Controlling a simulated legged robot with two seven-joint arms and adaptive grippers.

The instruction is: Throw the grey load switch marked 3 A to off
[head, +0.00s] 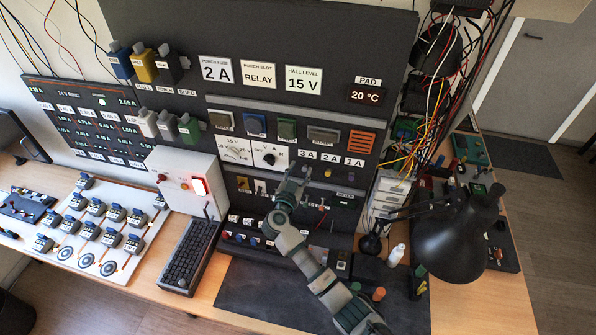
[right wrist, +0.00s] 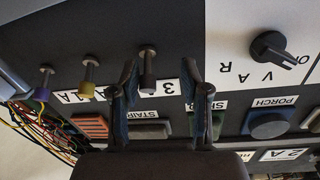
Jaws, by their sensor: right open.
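The grey load switch (right wrist: 148,84) shows in the right wrist view, which sees the panel upside down. Its lever points toward its white 3 A label (right wrist: 168,87), which also shows in the head view (head: 308,155). My right gripper (right wrist: 158,76) is open, with one finger on each side of the lever; I cannot tell whether either touches it. In the head view, my right gripper (head: 297,174) is at the panel just below and left of the 3 A label, hiding part of the switch area. My left gripper is not in view.
Beside it are a yellow-tipped switch (right wrist: 87,90) and a purple-tipped switch (right wrist: 41,94), levers pointing the same way. A black rotary knob (right wrist: 270,50) sits on a white plate. A black lamp (head: 455,235) and loose wires (head: 430,110) stand right of the panel.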

